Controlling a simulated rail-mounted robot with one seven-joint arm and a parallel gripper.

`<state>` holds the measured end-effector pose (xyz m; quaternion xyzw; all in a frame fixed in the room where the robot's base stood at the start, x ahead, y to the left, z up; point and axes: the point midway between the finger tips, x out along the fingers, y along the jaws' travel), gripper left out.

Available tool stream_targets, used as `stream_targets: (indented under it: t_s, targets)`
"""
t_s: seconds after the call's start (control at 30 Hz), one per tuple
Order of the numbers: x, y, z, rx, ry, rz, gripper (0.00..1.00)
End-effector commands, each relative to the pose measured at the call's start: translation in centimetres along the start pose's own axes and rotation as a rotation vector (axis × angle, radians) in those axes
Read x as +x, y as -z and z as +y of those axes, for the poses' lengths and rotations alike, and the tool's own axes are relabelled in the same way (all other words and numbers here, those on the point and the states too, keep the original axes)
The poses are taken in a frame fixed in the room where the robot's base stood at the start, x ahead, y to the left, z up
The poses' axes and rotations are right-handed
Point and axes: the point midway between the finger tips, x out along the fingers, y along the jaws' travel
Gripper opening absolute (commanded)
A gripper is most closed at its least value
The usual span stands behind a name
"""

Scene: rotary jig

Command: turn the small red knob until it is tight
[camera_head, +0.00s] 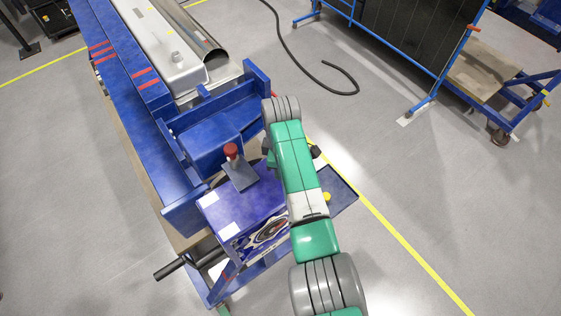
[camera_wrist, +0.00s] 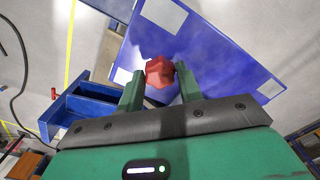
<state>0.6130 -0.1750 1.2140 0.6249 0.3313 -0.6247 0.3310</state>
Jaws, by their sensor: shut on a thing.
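The small red knob (camera_wrist: 159,71) shows in the wrist view, in front of a blue-purple panel (camera_wrist: 205,62). My gripper (camera_wrist: 160,73) has its two green fingers on either side of the knob and is shut on it. The knob's base and the exact finger contact are hard to make out. In the head view, my green and grey arm reaches over the blue jig (camera_head: 262,195) and hides my fingertips. A red-topped piece (camera_head: 231,151) on a grey plate shows left of my arm; I cannot tell whether it is the same knob.
A blue tray (camera_head: 343,192) with a yellow round piece (camera_head: 326,197) sits right of my arm. A long blue frame (camera_head: 125,65) carries metal parts at upper left. A black bar (camera_head: 170,269) juts out at lower left.

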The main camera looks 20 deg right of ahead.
Motion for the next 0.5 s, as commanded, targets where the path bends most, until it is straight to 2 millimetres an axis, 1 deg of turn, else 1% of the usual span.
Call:
stream_targets:
  t_s: [0.03,0.5]
  targets:
    - [-0.32,0.05,0.01,0.041,0.0,0.0,0.13]
    - [-0.34,0.05,0.04,0.487,0.0,0.001,0.13]
